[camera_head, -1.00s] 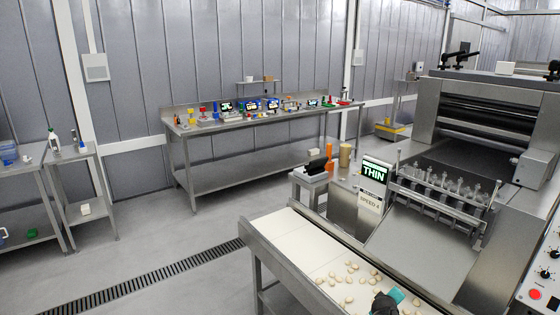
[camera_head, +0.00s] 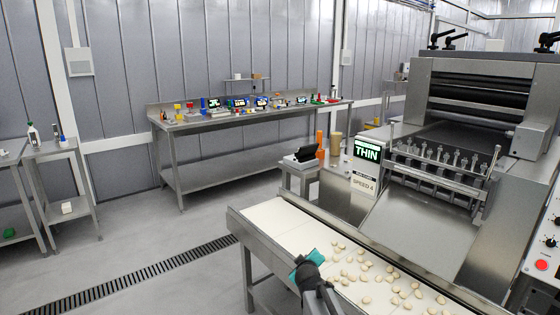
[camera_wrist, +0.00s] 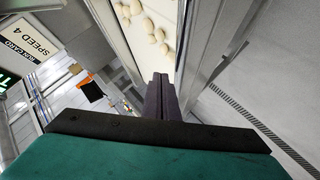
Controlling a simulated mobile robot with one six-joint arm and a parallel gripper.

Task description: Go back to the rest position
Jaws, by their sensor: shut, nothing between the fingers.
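My gripper shows at the bottom of the head view (camera_head: 300,262), with a teal body and dark parts, over the near left edge of the white conveyor belt (camera_head: 290,235). In the wrist view its two dark fingers (camera_wrist: 160,88) are pressed together with nothing between them. Several small pale filled pasta pieces (camera_head: 366,278) lie loose on the belt to the right of my gripper. Some of them also show at the top of the wrist view (camera_wrist: 150,28).
The pasta machine (camera_head: 470,120) stands at the right, with a "THIN" display (camera_head: 367,152) and a "SPEED 4" card (camera_head: 362,187). A steel table (camera_head: 225,172) with colourful items stands at the back wall. A floor drain (camera_head: 130,282) crosses the clear floor at left.

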